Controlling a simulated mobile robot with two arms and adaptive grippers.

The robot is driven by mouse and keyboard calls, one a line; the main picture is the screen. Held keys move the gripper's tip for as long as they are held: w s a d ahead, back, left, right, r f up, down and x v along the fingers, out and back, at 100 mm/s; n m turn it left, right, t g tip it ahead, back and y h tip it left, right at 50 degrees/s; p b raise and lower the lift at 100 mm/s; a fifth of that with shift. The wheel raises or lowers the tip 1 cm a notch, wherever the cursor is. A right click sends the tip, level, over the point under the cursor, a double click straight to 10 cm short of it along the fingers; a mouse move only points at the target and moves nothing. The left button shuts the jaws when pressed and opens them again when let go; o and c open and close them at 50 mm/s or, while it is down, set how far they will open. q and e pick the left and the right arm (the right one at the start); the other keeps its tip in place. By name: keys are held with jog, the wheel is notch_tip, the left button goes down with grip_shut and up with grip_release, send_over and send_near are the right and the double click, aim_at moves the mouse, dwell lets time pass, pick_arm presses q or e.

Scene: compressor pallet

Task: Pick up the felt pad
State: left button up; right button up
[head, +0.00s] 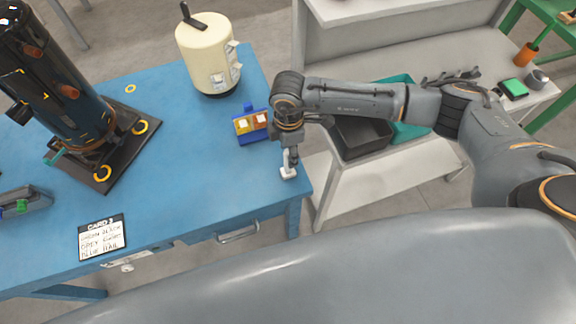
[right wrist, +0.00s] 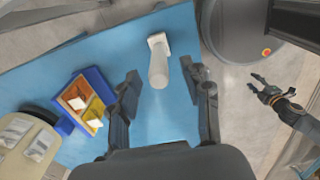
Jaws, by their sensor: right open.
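A small white piece (head: 288,173), which I take for the felt pad, is at the right edge of the blue table. In the right wrist view the white piece (right wrist: 158,62) shows a flat squarish end and a thick rounded stem; I cannot tell its material. My right gripper (head: 291,160) is over it, partly hiding it in the head view. In the right wrist view the right gripper (right wrist: 162,76) is open, its fingers on either side of the piece with gaps. My left gripper (right wrist: 264,90) shows only in the right wrist view, its fingers apart and empty.
A blue tray (head: 242,138) with yellow and orange compartments stands left of my right gripper. A cream canister (head: 208,55), a dark compressor cylinder (head: 45,80) and a card (head: 102,237) are on the blue table (head: 190,180). A dark bin (head: 360,137) is on the white shelf unit.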

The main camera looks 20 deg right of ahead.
jog(key=shift+f+p, duration=0.3)
jog(key=shift+f, duration=0.25)
jog(key=p, duration=0.1)
send_over(286, 173)
jog(key=d, duration=0.1)
jog(key=f, duration=0.4)
jog(key=shift+w+d+f, duration=0.1)
jog(key=shift+w+f, duration=0.1)
jog(key=shift+w, duration=0.2)
jog(key=shift+c, duration=0.4)
grip_shut()
